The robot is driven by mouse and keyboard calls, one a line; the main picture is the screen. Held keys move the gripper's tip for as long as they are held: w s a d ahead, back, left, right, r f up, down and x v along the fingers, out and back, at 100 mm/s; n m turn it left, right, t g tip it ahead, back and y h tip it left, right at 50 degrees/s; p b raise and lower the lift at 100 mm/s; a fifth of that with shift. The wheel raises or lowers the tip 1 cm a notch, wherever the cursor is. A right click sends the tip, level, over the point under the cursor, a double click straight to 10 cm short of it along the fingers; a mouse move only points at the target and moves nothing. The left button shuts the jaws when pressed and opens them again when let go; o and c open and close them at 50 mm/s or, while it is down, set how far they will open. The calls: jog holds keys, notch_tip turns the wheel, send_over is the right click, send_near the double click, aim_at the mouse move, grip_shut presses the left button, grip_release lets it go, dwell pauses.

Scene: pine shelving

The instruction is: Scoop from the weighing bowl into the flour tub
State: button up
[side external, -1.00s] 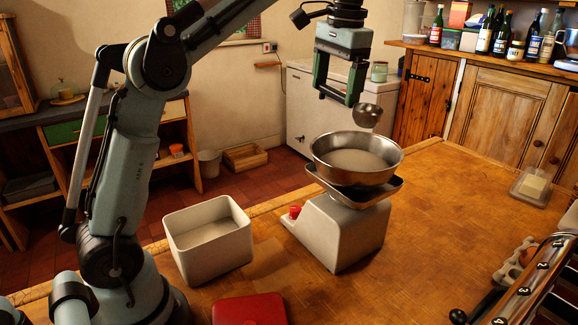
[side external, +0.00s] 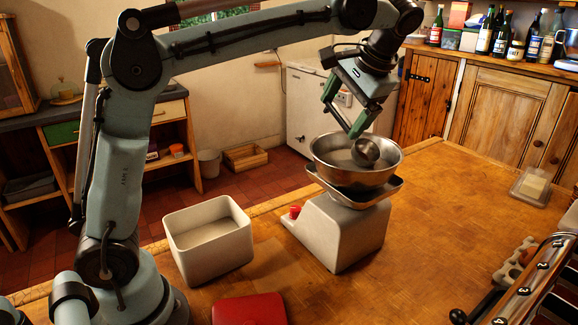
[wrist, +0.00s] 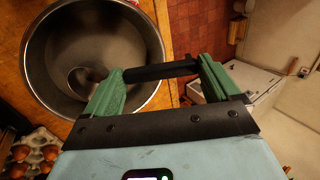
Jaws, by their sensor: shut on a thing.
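My gripper (side external: 344,112) is shut on the dark handle of a metal scoop (side external: 365,151). The scoop's cup is tilted and sits inside the weighing bowl (side external: 383,177), in or close to the pale powder; exact contact is unclear. In the wrist view the scoop (wrist: 84,79) is in the bowl (wrist: 154,92), and the handle lies between the green fingers (wrist: 162,70). The bowl stands on the pan of a grey scale (side external: 345,238). The flour tub (side external: 215,261), a square off-white open box with pale powder inside, stands to the left of the scale.
A red flat object (side external: 250,310) lies in front of the tub. An egg tray (side external: 514,260) and a metal rack with numbers (side external: 525,285) are at the right. A butter dish (side external: 531,186) stands farther back. The tabletop right of the scale is clear.

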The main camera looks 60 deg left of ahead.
aim_at(343, 117)
jog(key=shift+f, duration=1.4)
jog(key=shift+r, duration=4.65)
